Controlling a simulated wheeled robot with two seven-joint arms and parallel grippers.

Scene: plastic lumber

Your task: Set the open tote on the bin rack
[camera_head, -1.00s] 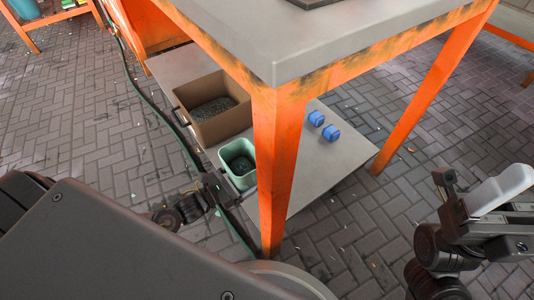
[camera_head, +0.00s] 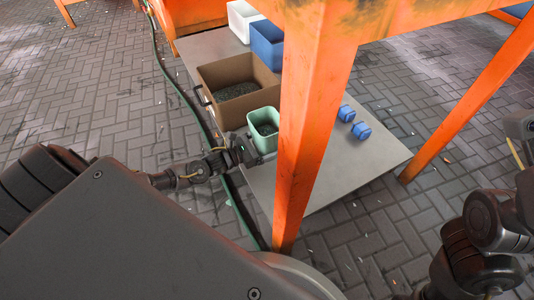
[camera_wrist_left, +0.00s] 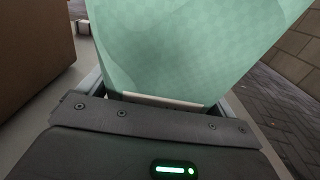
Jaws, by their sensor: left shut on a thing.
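A small green open-topped tote (camera_head: 264,122) with dark bits inside stands on or just above the low grey shelf (camera_head: 268,192), beside a brown box. I cannot tell whether its base touches the shelf. My left gripper (camera_head: 246,151) is shut on the tote's near left side. In the left wrist view the tote's green wall (camera_wrist_left: 190,45) fills the space ahead of the jaws and hides the fingertips. My right arm shows at the right edge, but its gripper is not clearly in the picture. I cannot identify a separate bin rack for certain.
The brown box (camera_head: 225,78) holds dark granules. White (camera_head: 241,20) and blue (camera_head: 267,42) bins stand behind it. An orange leg (camera_head: 305,135) rises close to the tote. A green hose (camera_head: 190,88) runs along the floor.

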